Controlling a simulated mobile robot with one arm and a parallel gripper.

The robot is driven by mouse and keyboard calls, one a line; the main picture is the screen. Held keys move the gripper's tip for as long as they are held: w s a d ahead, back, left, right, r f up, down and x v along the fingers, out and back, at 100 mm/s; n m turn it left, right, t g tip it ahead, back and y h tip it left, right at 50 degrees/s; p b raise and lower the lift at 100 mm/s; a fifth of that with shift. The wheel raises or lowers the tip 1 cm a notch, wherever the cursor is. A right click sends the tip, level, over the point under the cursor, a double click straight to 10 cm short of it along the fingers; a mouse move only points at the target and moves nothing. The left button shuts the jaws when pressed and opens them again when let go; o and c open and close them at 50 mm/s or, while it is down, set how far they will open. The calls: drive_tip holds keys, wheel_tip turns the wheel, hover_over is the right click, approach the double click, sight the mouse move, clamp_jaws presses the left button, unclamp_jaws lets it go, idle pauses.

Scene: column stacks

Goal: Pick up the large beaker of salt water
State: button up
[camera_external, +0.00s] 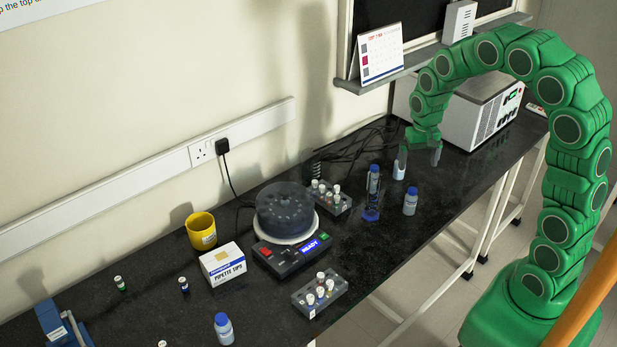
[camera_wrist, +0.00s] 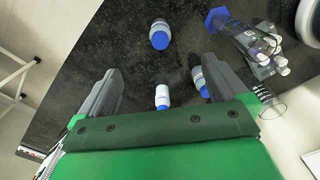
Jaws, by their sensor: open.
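My gripper (camera_external: 419,154) is open above the far part of the black bench, with its fingers pointing down. Its two spread fingers show in the wrist view (camera_wrist: 149,97), with nothing held between them. A small pale container with a blue lower part (camera_external: 399,171) stands close to the left finger in the external view. In the wrist view it (camera_wrist: 162,97) appears between the fingers; I cannot tell if it is the beaker. No salt water label is readable.
A blue-capped bottle (camera_external: 411,202) and a clear cylinder with a blue base (camera_external: 371,214) stand nearby. Another blue-capped bottle (camera_external: 374,172) is behind the cylinder. A tube rack (camera_external: 329,197) and centrifuge (camera_external: 286,212) are left. A white box-shaped machine (camera_external: 482,110) stands right.

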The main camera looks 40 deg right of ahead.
wheel_tip(320, 180, up, 21)
drive_tip(key=w+d+r+m+t+h, duration=0.1)
drive_tip(key=w+d+r+t+h, duration=0.3)
drive_tip(key=w+d, duration=0.5)
drive_tip(key=w+d+r+m+t+h, duration=0.1)
drive_tip(key=w+d+r+t+h, duration=0.25)
drive_tip(key=w+d, duration=0.6)
drive_tip(key=w+d+r+n+t, duration=0.1)
drive_tip(key=w+r+n+t, duration=0.2)
drive_tip(key=w+r+t, duration=0.35)
drive_tip(key=n+g+y, duration=0.4)
drive_tip(key=n+y, duration=1)
drive_tip(key=y, duration=0.3)
hover_over(307, 156)
drive_tip(key=s+d, duration=0.4)
drive_tip(key=s, duration=0.3)
wheel_tip(307, 156, down, 44)
drive_tip(key=x, duration=0.7)
drive_tip(key=shift+s+a+f, duration=0.1)
drive_tip(key=shift+a+f, duration=0.35)
drive_tip(key=shift+f, duration=0.05)
drive_tip(key=shift+w+a, duration=0.25)
drive_tip(key=shift+w, duration=0.1)
